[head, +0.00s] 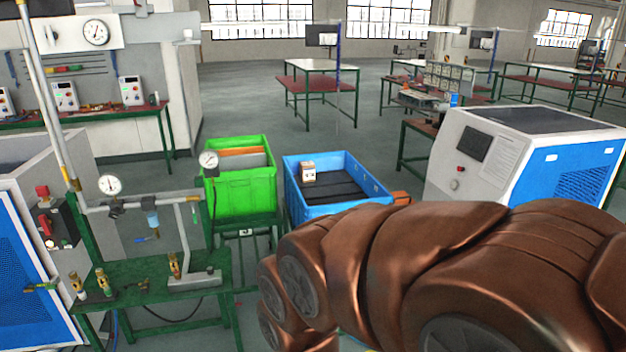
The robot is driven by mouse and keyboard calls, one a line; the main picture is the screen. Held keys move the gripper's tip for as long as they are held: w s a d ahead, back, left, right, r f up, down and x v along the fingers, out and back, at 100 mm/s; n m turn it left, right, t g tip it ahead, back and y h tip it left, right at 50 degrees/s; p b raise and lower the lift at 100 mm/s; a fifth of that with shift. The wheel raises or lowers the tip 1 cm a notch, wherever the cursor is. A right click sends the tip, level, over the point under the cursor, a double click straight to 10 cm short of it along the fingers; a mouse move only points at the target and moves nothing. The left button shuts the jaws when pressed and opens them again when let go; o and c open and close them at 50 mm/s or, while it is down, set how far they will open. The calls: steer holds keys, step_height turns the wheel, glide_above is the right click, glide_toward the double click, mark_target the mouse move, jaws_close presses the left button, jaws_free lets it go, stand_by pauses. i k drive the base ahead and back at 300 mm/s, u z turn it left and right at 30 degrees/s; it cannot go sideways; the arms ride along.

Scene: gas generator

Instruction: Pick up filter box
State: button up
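A small white and brown box (308,172), which looks like the filter box, is in the blue crate (335,210). It sits near the crate's left side, beside or on dark slatted pieces; I cannot tell which. My copper-coloured arm crosses the lower right of the head view, in front of the blue crate's lower part. My gripper is not visible, so its distance from the box cannot be told.
A green crate (245,190) with grey and orange contents stands left of the blue crate. A green bench (150,285) with gauges and brass fittings is at left. A blue and white machine (520,160) stands at right. Open floor (250,100) lies behind the crates.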

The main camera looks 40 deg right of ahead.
mark_target(307, 167)
steer(key=z, duration=0.05)
steer(key=k, duration=0.1)
steer(key=z, duration=2.05)
steer(key=i, duration=4.65)
steer(key=u, duration=4.45)
